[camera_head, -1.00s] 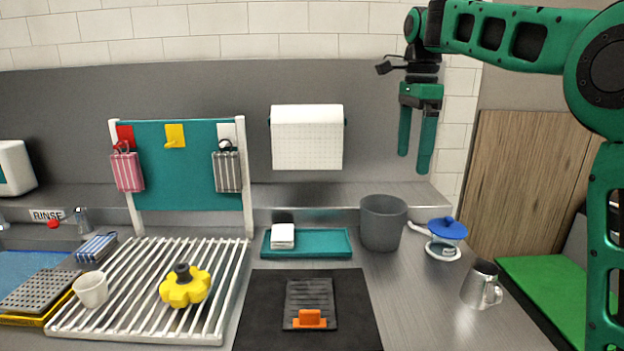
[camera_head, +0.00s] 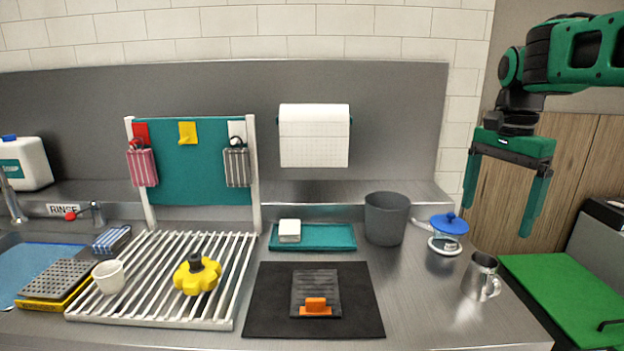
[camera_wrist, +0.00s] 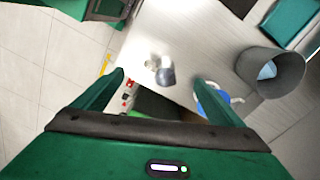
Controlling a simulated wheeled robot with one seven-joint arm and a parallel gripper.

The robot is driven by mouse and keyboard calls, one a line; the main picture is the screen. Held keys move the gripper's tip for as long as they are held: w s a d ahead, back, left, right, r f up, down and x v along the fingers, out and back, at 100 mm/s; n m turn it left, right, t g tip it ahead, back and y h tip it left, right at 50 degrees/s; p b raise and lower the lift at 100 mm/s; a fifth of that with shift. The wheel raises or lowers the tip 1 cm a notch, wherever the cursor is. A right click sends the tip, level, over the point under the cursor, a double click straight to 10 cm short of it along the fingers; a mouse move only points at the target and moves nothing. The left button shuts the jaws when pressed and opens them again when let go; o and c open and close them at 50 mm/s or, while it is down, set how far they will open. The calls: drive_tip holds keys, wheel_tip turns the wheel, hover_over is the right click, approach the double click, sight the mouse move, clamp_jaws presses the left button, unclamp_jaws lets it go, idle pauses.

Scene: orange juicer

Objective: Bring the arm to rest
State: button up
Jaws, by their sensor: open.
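My gripper (camera_head: 498,207) is open and empty. In the head view it hangs in the air at the right, fingers pointing down, in front of the wood panel and above the counter's right end. In the wrist view its two green fingers (camera_wrist: 158,88) are spread apart with nothing between them but the distant counter. The metal pitcher (camera_head: 481,278) stands on the counter below it and also shows, blurred, in the wrist view (camera_wrist: 166,75).
A grey bin (camera_head: 386,220), a teal tray (camera_head: 340,238) with a white block, and a black mat (camera_head: 262,318) with a grater-like tool lie on the counter. A white rack (camera_head: 150,312) holds a yellow knob-like piece (camera_head: 197,276) and white cup (camera_head: 109,276). A green surface (camera_head: 560,297) lies right.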

drive_tip(key=s+d+f+n, duration=0.2)
drive_tip(key=s+f, duration=0.6)
drive_tip(key=s, duration=0.5)
drive_tip(key=s+d+f+n, duration=0.3)
drive_tip(key=s+f+n, duration=0.2)
drive_tip(key=s+f, duration=0.4)
drive_tip(key=s, duration=0.3)
drive_tip(key=shift+s+d+f, duration=0.2)
drive_tip(key=shift+s+f, duration=0.05)
drive_tip(key=shift+s, duration=0.1)
drive_tip(key=shift+w+f, duration=0.2)
drive_tip(key=shift+w, duration=0.4)
